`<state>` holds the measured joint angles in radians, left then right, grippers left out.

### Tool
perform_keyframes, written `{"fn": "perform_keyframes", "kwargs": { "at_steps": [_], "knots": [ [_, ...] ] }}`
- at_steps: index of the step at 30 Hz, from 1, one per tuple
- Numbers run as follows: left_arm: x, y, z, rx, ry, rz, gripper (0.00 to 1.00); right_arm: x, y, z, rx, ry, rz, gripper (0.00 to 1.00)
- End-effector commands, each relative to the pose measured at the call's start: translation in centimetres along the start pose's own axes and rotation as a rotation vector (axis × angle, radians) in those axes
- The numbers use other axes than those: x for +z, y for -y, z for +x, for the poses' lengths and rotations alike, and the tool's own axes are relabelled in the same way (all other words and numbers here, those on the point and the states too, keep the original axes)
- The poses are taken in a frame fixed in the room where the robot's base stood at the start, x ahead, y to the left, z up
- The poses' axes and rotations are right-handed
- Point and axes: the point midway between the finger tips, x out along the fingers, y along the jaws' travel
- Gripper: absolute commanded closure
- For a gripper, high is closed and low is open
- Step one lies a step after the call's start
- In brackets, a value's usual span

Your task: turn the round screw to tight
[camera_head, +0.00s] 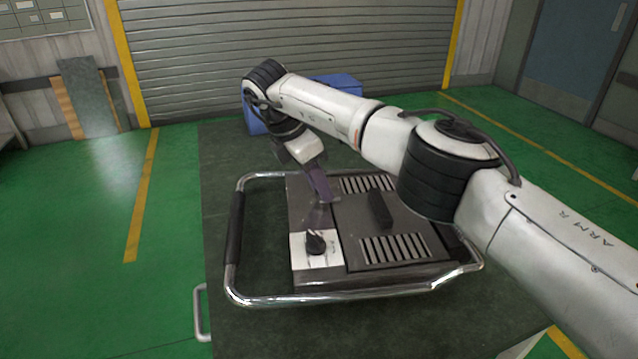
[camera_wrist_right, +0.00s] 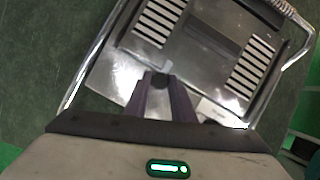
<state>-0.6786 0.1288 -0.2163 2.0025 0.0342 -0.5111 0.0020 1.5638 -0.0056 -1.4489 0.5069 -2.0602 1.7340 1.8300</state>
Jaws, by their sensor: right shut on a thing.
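The heating element (camera_head: 400,270) is a dark grey metal box inside a chromed tube frame, also seen in the wrist view (camera_wrist_right: 200,50). My right gripper (camera_head: 328,200) is over the left part of its top, pointing down. In the wrist view its two purple fingers (camera_wrist_right: 159,80) close around a small dark round piece, which looks like the round screw (camera_wrist_right: 159,81). The screw is mostly hidden by the fingers, so I cannot tell how tight it is. My left gripper is not in view.
A black knob (camera_head: 315,243) on a white plate (camera_head: 302,262) is just in front of my right gripper. A black handle (camera_head: 380,209) stands between two slotted vents. The chrome rail (camera_head: 330,299) surrounds the box. A blue box (camera_head: 337,84) is behind my arm.

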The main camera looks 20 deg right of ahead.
Motion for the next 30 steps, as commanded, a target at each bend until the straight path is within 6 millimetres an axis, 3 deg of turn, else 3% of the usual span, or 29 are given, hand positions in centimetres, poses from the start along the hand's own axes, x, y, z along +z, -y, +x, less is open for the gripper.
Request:
{"fn": "perform_keyframes", "kwargs": {
  "at_steps": [7, 8, 11, 22, 30],
  "knots": [
    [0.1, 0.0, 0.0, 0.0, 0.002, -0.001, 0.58, 0.0, 0.0, 0.0, 0.001, 0.0, 0.003, 1.0],
    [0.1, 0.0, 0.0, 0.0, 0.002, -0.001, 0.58, 0.0, 0.0, 0.0, 0.001, 0.0, 0.003, 0.73],
    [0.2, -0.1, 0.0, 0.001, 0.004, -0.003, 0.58, 0.0, 0.0, 0.0, 0.001, 0.0, 0.002, 0.59],
    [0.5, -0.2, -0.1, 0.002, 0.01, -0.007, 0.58, 0.0, -0.1, -0.7, 0.003, 0.0, 0.001, 0.59],
    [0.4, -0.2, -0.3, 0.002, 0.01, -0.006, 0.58, 0.0, -0.1, -5.7, 0.005, 0.001, 0.001, 0.59]
  ]
}}
